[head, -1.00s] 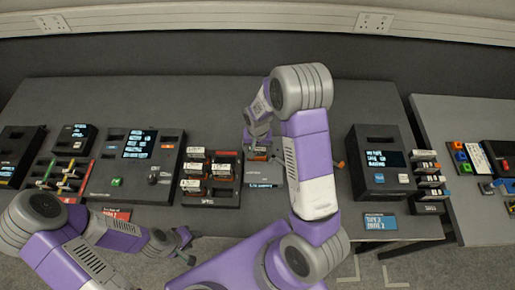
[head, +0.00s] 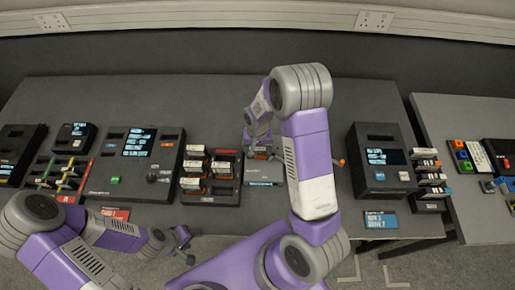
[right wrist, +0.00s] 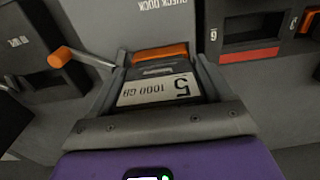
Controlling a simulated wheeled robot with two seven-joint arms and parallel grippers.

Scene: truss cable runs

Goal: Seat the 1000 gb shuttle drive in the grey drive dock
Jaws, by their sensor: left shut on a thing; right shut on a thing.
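The shuttle drive (right wrist: 160,88), with a white label reading "5 1000 GB" and an orange end, sits between the fingers of my right gripper (right wrist: 155,85) in the right wrist view. My right gripper (head: 260,154) is shut on it over the grey check dock (head: 265,174) in the head view. The dock's grey top (right wrist: 100,18) shows beyond the drive in the right wrist view. How deep the drive is in the dock I cannot tell. My left gripper (head: 182,241) is low at the table's front edge, shut; what it grips is unclear.
A rack of several drives (head: 210,176) stands just left of the dock. An orange-ended lever (right wrist: 85,60) sticks out beside the dock. A dark console (head: 380,160) stands to the right, another (head: 135,165) to the left. The table behind the dock is clear.

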